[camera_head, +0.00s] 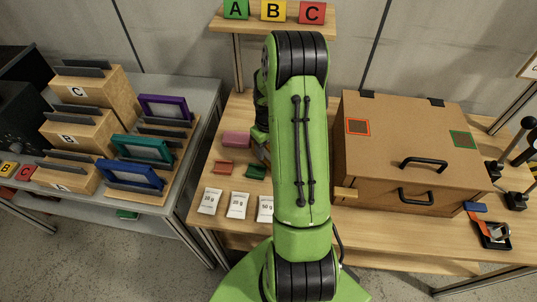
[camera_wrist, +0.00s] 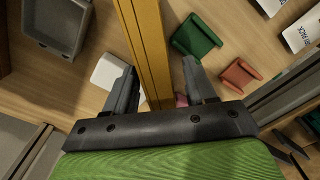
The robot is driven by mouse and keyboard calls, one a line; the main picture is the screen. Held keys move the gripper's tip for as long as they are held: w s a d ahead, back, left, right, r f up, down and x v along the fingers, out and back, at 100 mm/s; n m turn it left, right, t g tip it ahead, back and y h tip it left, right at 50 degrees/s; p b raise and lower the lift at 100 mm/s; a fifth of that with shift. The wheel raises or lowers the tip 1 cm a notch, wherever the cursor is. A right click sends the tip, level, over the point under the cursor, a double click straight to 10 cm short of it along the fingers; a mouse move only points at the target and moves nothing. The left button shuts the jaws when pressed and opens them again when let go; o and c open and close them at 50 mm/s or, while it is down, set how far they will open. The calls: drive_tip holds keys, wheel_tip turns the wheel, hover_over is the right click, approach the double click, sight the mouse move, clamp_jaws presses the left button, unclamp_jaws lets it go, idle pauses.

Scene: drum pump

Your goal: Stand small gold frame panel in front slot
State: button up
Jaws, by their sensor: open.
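My gripper (camera_wrist: 160,80) is open in the wrist view, with one dark finger on each side of a long gold bar. This bar looks like an edge of the gold frame panel (camera_wrist: 146,45); whether either finger touches it is unclear. In the head view my arm hides the gripper. A short gold piece (camera_head: 346,194) shows just right of my arm there; I cannot tell if it is the same panel. At left, a wooden rack (camera_head: 150,198) holds purple (camera_head: 168,107), teal (camera_head: 142,149) and blue (camera_head: 130,177) frames beside dark slotted rails. I cannot tell which slot is the front one.
Stepped blocks marked A, B and C (camera_head: 90,87) stand left of the rack. A large brown box (camera_head: 410,145) fills the right table. Small green (camera_wrist: 197,36) and terracotta (camera_wrist: 240,75) trays and white packets (camera_head: 238,205) lie near the gripper. A grey bin (camera_wrist: 58,22) is close by.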

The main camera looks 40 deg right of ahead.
clamp_jaws()
drive_tip(key=shift+r, duration=0.1)
wheel_tip(320, 180, up, 10)
drive_tip(key=shift+p, duration=1.05)
